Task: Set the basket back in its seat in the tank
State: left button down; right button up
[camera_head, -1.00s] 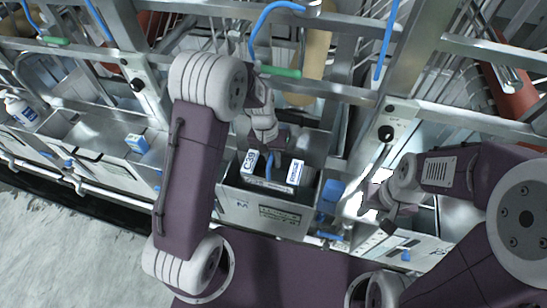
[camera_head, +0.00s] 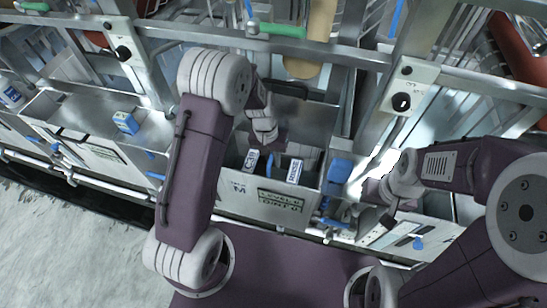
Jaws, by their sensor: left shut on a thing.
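The tank (camera_head: 270,199) is a metal box with a lettered front wall, in the middle of the head view. Inside its opening I see two white labelled pieces, one at left (camera_head: 251,160) and one at right (camera_head: 295,171), with a blue part (camera_head: 269,167) between them; they seem to belong to the basket. Most of the basket is hidden by the tank wall and my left arm. My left gripper (camera_head: 273,148) reaches down into the tank opening, shut on the basket, its fingertips hardly visible. My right gripper (camera_head: 374,192) is at the right, its fingers too unclear to read.
A neighbouring tank (camera_head: 95,150) at the left has a blue and white box (camera_head: 126,122) on it. A blue fitting (camera_head: 340,170) sits right of the tank.

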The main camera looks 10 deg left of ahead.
pick_arm(q)
jog(key=shift+f+b, duration=1.75)
jog(key=shift+f, duration=0.95)
jog(key=c, duration=1.3)
grip_release()
jog(key=shift+c, duration=0.2)
notch_tip(320, 180, up, 9)
jog(key=a, duration=0.1)
jog(key=shift+a+b, duration=0.2)
jog(key=shift+b, duration=0.1)
jog(key=shift+w+r, duration=0.1)
jog(key=s+a, duration=0.2)
jog(key=s, duration=0.5)
jog(key=s+a+t+y, duration=0.1)
jog(key=s+a, duration=0.1)
jog(key=s, duration=0.5)
jog(key=shift+a+r+n, duration=0.25)
jog(key=shift+a+n, duration=0.05)
jog(key=shift+a, duration=0.1)
